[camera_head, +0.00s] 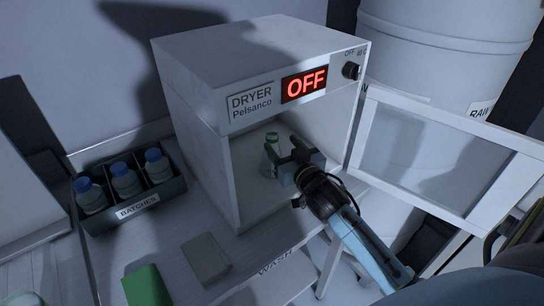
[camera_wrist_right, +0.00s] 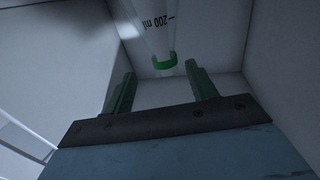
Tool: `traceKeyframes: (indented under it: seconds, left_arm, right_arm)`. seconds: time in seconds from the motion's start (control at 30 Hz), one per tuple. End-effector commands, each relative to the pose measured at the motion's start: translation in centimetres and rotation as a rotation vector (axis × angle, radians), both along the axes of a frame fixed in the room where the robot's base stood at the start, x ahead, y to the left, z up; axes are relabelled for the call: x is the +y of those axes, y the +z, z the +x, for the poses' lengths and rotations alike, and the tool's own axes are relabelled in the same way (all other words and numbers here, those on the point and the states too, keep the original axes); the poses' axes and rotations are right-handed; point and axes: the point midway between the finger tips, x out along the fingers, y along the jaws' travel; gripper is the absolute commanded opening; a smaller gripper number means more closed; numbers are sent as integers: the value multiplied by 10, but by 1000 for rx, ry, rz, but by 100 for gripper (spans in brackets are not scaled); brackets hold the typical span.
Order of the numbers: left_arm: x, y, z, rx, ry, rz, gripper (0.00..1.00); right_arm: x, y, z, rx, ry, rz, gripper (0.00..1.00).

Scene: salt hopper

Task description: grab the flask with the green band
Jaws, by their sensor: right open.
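The flask with the green band (camera_head: 270,154) stands inside the open dryer (camera_head: 215,62), toward the left of its chamber. In the right wrist view the clear flask (camera_wrist_right: 163,22) shows a "200 ml" mark and a green band (camera_wrist_right: 165,62) around its narrow part. My right gripper (camera_head: 287,157) reaches into the dryer beside the flask, partly covering it. Its two green fingers are open (camera_wrist_right: 160,72), with the green band seen between and just past the tips. Whether the fingers touch the flask cannot be told. My left gripper is not in view.
The dryer's door (camera_head: 433,160) is swung open to the right; its display (camera_head: 304,84) reads OFF. A BATCHES box (camera_head: 138,208) with blue-capped bottles (camera_head: 125,178) stands left. A grey block (camera_head: 206,259) and green block (camera_head: 147,285) lie in front. A white barrel (camera_head: 440,50) stands behind.

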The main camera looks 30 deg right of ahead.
Motion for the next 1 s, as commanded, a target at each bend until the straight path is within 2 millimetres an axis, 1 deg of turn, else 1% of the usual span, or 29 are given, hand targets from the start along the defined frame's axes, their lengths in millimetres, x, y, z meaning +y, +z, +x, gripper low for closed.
traceKeyframes:
  seconds: [0.1, 0.2, 0.3, 0.4, 0.5, 0.67, 0.7, 1.0]
  left_arm:
    - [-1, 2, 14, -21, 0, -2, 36]
    - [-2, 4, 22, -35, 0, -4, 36]
    - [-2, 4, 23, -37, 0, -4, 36]
    - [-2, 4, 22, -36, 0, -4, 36]
    - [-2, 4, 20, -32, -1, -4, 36]
    - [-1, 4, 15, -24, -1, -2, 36]
    - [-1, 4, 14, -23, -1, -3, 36]
    - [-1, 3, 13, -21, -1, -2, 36]
  right_arm:
    - [1, 1, 11, -1, 0, -1, 57]
    - [3, 3, 26, -2, 0, 0, 57]
    - [3, 2, 40, -1, -1, -1, 57]
    - [2, 2, 49, 0, 0, 0, 57]
    - [2, 1, 53, 1, 0, -1, 57]
    - [2, 1, 52, 1, 1, 0, 57]
    - [2, 1, 52, 1, 1, 0, 56]
    - [1, 1, 52, 1, 0, 0, 17]
